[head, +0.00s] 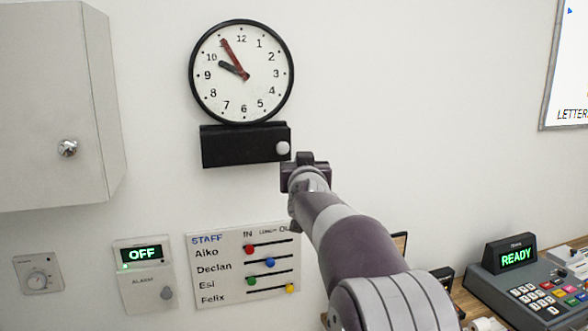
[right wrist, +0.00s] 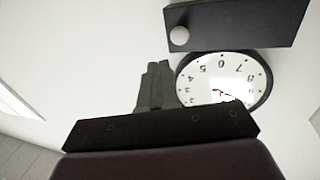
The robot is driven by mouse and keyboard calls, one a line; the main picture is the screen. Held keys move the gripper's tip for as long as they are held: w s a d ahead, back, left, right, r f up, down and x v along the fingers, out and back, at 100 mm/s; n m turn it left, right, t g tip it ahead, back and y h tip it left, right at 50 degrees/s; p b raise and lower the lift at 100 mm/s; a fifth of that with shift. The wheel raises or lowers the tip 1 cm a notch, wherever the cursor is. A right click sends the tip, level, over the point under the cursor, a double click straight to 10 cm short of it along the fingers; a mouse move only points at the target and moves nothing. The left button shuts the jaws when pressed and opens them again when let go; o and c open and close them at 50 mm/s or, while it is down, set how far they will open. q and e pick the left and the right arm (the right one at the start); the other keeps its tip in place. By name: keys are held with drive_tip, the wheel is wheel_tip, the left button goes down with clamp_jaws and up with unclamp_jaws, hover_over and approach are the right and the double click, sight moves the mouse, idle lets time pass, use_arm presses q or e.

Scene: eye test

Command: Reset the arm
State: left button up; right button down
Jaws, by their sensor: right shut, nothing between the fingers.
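My right arm reaches up from the lower right in the head view, toward the wall. Its gripper (head: 304,158) is just right of the black box (head: 225,147) under the wall clock, near the round white knob (head: 283,148). In the right wrist view the fingers (right wrist: 157,68) are together, with nothing between them. That view shows the clock (right wrist: 225,62) upside down, and the black box (right wrist: 240,24) with its knob (right wrist: 179,36). I cannot tell whether the gripper touches the wall. My left gripper is in neither view.
A grey cabinet (head: 55,100) juts out at the left. An alarm panel (head: 146,280) reading OFF, a dial (head: 38,278) and a staff slider board (head: 215,285) are on the wall below. A register (head: 530,290) reading READY stands at the right. Wall above the gripper is bare.

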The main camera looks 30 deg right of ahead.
drive_tip(key=s+a+f+g+y+b, duration=0.1)
drive_tip(key=s+a+f+g+y, duration=0.2)
drive_tip(key=f, duration=0.5)
drive_tip(key=s+a+f+n+g+y, duration=0.15)
drive_tip(key=a+f, duration=0.25)
drive_tip(key=f, duration=0.4)
drive_tip(key=s+a+f+g+y+b, duration=0.1)
drive_tip(key=s+a+f+g+y, duration=0.2)
drive_tip(key=f, duration=0.5)
drive_tip(key=s+a+f+n+g+b, duration=0.1)
drive_tip(key=s+a+f+n+g, duration=0.1)
drive_tip(key=s+a+f, duration=0.6)
drive_tip(key=s+a+f+n+g+y+b, duration=0.1)
drive_tip(key=s+a+f+n+g, duration=0.2)
drive_tip(key=s+f, duration=0.8)
drive_tip(key=a+g, duration=0.2)
drive_tip(key=a, duration=0.2)
drive_tip(key=shift+a+f, duration=0.35)
drive_tip(key=shift+s+y, duration=0.1)
drive_tip(key=shift+y, duration=0.15)
